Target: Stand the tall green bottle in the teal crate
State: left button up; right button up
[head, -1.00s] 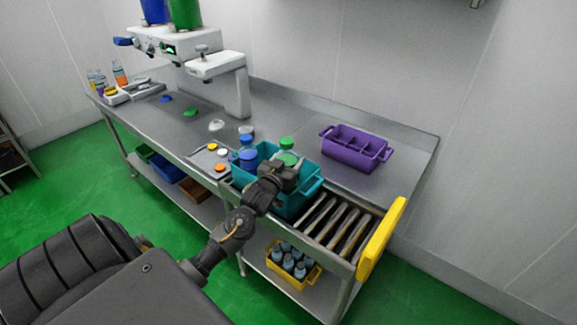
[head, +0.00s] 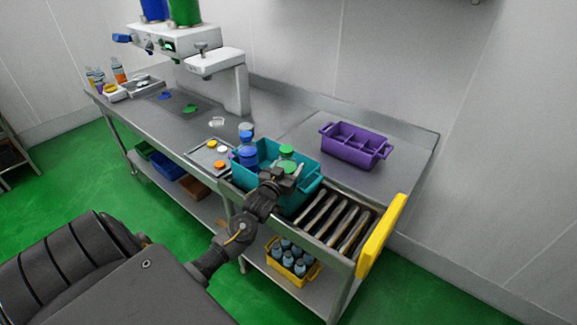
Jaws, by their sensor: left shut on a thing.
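The tall green bottle (head: 286,150) stands roughly upright at the right part of the teal crate (head: 308,190), its top above the rim. My left gripper (head: 283,178) is shut on it, reaching over the crate's near side. The bottle's lower part is hidden by the gripper and the crate wall, so I cannot tell whether it touches the crate floor. Blue bottles (head: 248,155) show at the crate's left end. My right gripper is not in view.
A purple divided crate (head: 352,150) stands behind on the bench. A roller section with a yellow end plate (head: 381,236) lies to the right. A tray with caps (head: 211,157) is left of the teal crate. A yellow crate (head: 303,277) of bottles sits on the lower shelf.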

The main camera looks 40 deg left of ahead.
pick_arm(q)
jog(key=o, duration=1.4)
jog(key=shift+r, duration=0.2)
jog(key=shift+r, duration=0.35)
jog(key=shift+s+d+r, duration=0.1)
jog(key=shift+s, duration=0.1)
jog(key=b+v, duration=0.2)
jog(key=v, duration=0.9)
jog(key=shift+s, duration=0.3)
